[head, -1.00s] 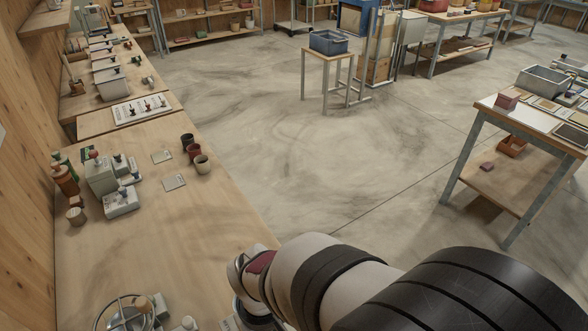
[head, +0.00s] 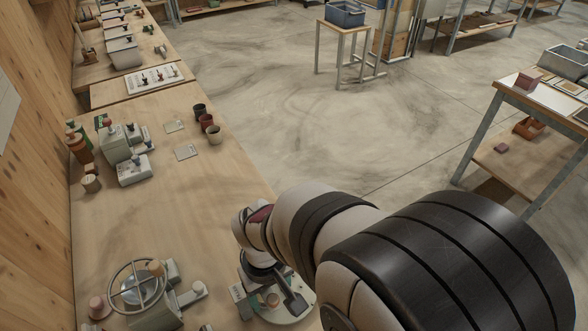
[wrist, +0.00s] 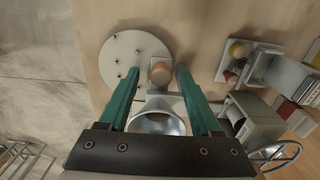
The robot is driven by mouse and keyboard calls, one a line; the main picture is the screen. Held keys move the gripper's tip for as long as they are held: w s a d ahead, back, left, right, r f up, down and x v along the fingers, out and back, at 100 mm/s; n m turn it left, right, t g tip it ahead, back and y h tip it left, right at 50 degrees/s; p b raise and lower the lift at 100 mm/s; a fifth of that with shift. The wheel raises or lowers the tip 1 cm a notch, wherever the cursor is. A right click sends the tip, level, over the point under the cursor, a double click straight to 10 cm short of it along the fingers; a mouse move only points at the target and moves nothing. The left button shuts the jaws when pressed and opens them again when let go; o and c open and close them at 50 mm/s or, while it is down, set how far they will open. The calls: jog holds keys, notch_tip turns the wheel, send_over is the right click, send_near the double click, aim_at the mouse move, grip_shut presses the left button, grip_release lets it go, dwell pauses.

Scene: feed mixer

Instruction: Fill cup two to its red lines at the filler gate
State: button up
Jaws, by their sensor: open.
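In the wrist view my gripper (wrist: 159,74) has two green fingers spread apart. A round brown-topped thing (wrist: 160,73) shows between the fingertips; I cannot tell whether they touch it. A silver round bowl or funnel mouth (wrist: 158,123) lies nearer the camera, between the fingers. A pale disc with several pegs (wrist: 128,48) is left of the fingertips. In the head view three cups stand on the bench: dark (head: 200,109), red-brown (head: 206,122) and beige (head: 215,134). I cannot tell which is cup two, and no red lines show. My arm hides the gripper there.
On the wooden bench (head: 170,215), a handwheel device (head: 137,287) stands at the front left. A grey box machine (head: 117,145) and bottles (head: 82,149) stand near the wall. Flat plates (head: 186,152) lie near the cups. The middle of the bench is bare.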

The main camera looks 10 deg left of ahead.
jog(key=shift+r, duration=3.05)
jog(key=s+d+r+m+y, duration=0.1)
jog(key=s+d+r+m, duration=0.1)
jog(key=s+d+m, duration=0.3)
jog(key=s+d+r+m, duration=0.3)
jog(key=s+d+m, duration=0.2)
jog(key=d+m, duration=0.4)
jog(key=d, duration=0.4)
jog(key=shift+m+y, duration=0.3)
jog(key=shift+y, duration=0.1)
